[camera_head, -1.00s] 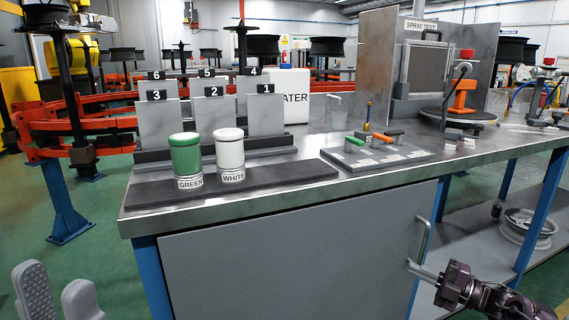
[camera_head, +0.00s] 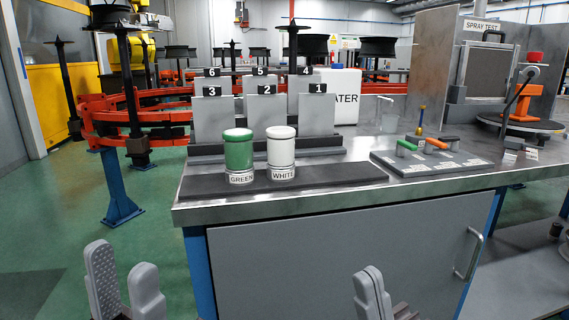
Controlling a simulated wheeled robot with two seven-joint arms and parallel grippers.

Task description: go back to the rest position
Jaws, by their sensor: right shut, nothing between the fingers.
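My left gripper (camera_head: 124,283) is at the lower left, over the green floor. Its two grey fingers point up with a gap between them, and nothing is seen between them. My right gripper (camera_head: 371,293) is at the bottom, right of centre, in front of the grey cabinet door (camera_head: 330,255). Its fingers are together and hold nothing. The door's metal handle (camera_head: 470,254) is to the right of this gripper, apart from it. The door looks shut. Most of both arms is out of view.
The workbench (camera_head: 330,203) carries a green jar (camera_head: 238,152), a white jar (camera_head: 281,150), numbered grey panels (camera_head: 214,115), and a board with coloured handles (camera_head: 430,158). A spray test box (camera_head: 484,70) stands at the right. The floor (camera_head: 60,215) to the left is clear.

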